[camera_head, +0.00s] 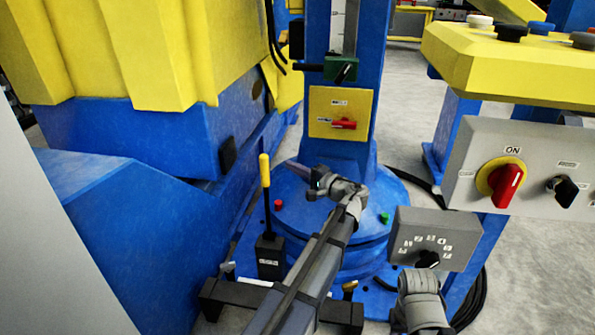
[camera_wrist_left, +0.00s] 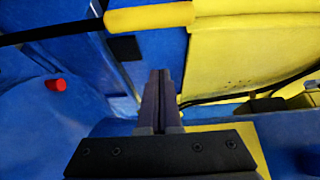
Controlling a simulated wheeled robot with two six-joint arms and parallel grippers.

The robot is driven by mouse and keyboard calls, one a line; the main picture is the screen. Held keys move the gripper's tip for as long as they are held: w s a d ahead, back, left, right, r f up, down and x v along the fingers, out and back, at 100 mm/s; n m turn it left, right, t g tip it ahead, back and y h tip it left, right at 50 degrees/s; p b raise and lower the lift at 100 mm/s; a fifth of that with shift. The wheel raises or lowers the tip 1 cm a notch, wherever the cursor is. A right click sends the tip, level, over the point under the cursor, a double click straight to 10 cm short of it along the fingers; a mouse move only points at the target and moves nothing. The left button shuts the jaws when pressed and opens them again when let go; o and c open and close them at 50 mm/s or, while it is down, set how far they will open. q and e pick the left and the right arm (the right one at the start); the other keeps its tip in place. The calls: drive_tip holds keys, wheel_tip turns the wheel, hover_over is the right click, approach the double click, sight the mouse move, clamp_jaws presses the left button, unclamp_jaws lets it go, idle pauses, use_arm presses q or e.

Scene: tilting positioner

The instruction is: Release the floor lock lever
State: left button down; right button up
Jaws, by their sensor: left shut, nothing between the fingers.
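The floor lock lever is a thin black rod with a yellow grip (camera_head: 265,171). It stands nearly upright from a labelled black box (camera_head: 270,257) at the left of the blue column foot. In the left wrist view the yellow grip (camera_wrist_left: 150,17) and its rod lie across the top, beyond the fingertips. My left gripper (camera_head: 291,168) is at about the grip's height, just right of it, pointing toward it. Its fingers are shut and empty in the left wrist view (camera_wrist_left: 160,73); a gap shows between them and the grip.
A blue column carries a yellow panel with a red switch (camera_head: 343,124). Red (camera_head: 278,204) and green (camera_head: 384,218) buttons sit on the round foot. Blue-and-yellow machinery (camera_head: 170,130) crowds the left. Grey control boxes (camera_head: 525,170) stand at the right. Open floor lies behind.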

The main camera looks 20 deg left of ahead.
use_arm(q)
drive_tip(key=shift+s+a, duration=0.4)
drive_tip(key=shift+a, duration=0.45)
drive_tip(key=shift+s+a, duration=0.4)
drive_tip(key=shift+a, duration=0.45)
drive_tip(key=shift+s+a, duration=0.4)
drive_tip(key=shift+a, duration=0.45)
drive_tip(key=shift+s, duration=0.15)
use_arm(e)
drive_tip(key=shift+s, duration=0.1)
